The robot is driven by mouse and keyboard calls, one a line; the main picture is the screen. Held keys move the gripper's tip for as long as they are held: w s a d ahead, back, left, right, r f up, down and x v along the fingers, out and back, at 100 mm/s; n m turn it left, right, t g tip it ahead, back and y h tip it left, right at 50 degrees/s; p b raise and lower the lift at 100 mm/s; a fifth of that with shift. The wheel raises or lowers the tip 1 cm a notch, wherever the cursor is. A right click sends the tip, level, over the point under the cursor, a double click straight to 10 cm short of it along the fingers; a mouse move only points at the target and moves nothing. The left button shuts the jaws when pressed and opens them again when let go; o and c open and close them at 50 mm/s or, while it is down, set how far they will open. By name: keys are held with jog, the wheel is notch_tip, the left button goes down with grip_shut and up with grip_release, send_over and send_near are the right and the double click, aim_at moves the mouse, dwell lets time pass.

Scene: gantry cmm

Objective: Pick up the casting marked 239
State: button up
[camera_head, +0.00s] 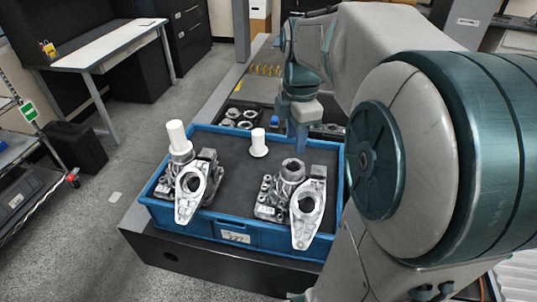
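Two grey metal castings lie in a blue tray (172,222). The left casting (190,190) has a flat arm with a ring, and a white cylinder stands on or behind it. The right casting (306,205) has a similar ringed arm and an upright round boss. I cannot read a number 239 on either one. The tray's front carries a white label (235,236), too small to read surely. My gripper (297,145) points down near the tray's back right, behind the right casting and apart from it. Its finger opening is not clear.
A white flanged part (259,144) stands in the tray behind the castings. A black bin with several ring-shaped parts (238,118) is behind the tray. A white-topped desk (110,45) is at the far left. My arm covers the right side.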

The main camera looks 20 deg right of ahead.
jog(key=w+d+n, duration=0.1)
jog(key=d+n, duration=0.1)
jog(key=n, duration=0.1)
send_over(299, 172)
jog(key=f, duration=0.8)
jog(key=shift+a, duration=0.35)
jog(key=shift+d+f+p, duration=0.2)
jog(key=shift+f+p, duration=0.05)
jog(key=shift+f, duration=1.1)
jog(key=shift+d+f+p, duration=0.2)
jog(key=shift+f+p, duration=0.05)
jog(key=shift+f, duration=1.1)
grip_shut()
jog(key=shift+w+r, duration=0.1)
jog(key=shift+w, duration=0.05)
